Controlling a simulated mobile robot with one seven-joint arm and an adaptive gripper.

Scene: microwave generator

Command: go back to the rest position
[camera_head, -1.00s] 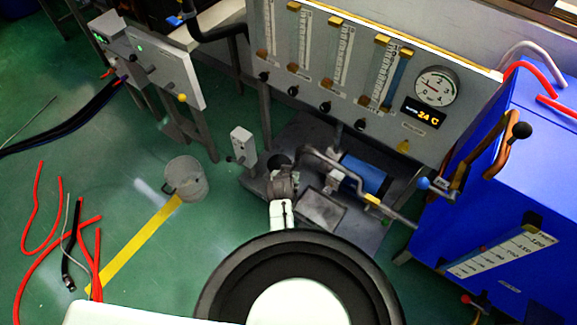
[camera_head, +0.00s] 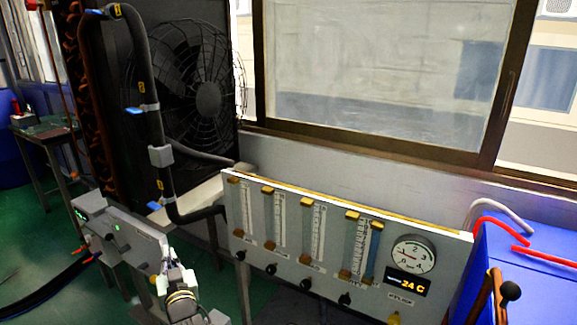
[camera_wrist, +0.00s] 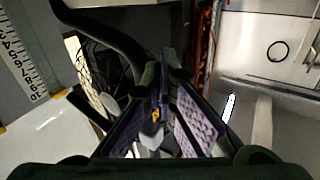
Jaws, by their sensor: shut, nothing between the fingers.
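My gripper (camera_wrist: 162,76) shows in the wrist view, with its two purple-padded fingers brought together at the tips and nothing between them. In the head view, part of my arm shows at the lower left, in front of the small grey control box (camera_head: 118,232). The fingertips cannot be made out there. The gripper is clear of any held thing.
A grey flowmeter panel (camera_head: 330,262) with a round gauge (camera_head: 413,255) stands along the wall. Left of it are a black fan (camera_head: 190,85) and a bent black pipe (camera_head: 157,120). A blue cabinet (camera_head: 525,275) is at the right. A window is above.

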